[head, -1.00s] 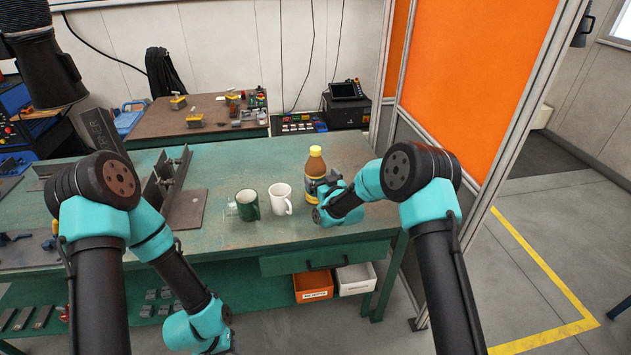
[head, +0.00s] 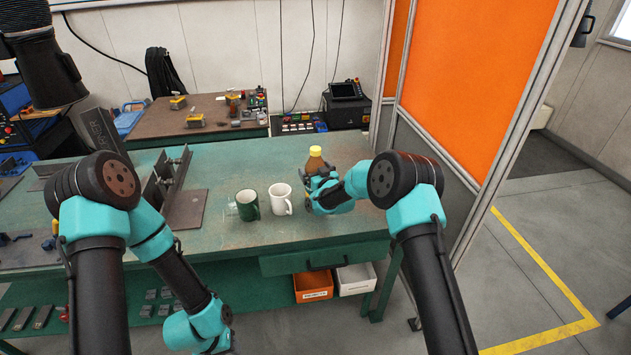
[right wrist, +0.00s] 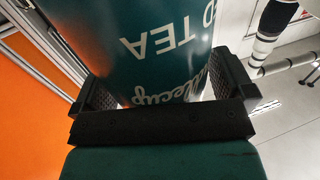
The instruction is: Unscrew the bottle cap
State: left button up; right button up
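The bottle (head: 315,164) stands upright on the green bench, brown with a yellow cap (head: 315,151) on top. My right gripper (head: 308,190) is at the bottle's body, below the cap, and hides its lower part in the head view. In the right wrist view the bottle's dark teal label (right wrist: 160,60) lies between the fingers of the right gripper (right wrist: 170,88). The fingers are spread wide, with a bright gap beside the label at the right finger; the gripper looks open around the bottle.
A white mug (head: 281,199) and a dark green mug (head: 247,205) stand left of the bottle. A steel angle fixture (head: 185,207) is farther left. The bench (head: 290,236) is clear in front of the mugs. An orange screen (head: 478,75) stands to the right.

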aim_at(315, 162)
jog(key=c, duration=1)
jog(key=shift+c, duration=0.4)
jog(key=shift+r, duration=0.15)
jog(key=shift+r, duration=0.55)
notch_tip(315, 162, up, 2)
jog(key=shift+r, duration=0.1)
jog(key=s+r, duration=0.1)
jog(key=s, duration=1.5)
jog(key=shift+a+r, duration=0.25)
jog(key=shift+a, duration=0.1)
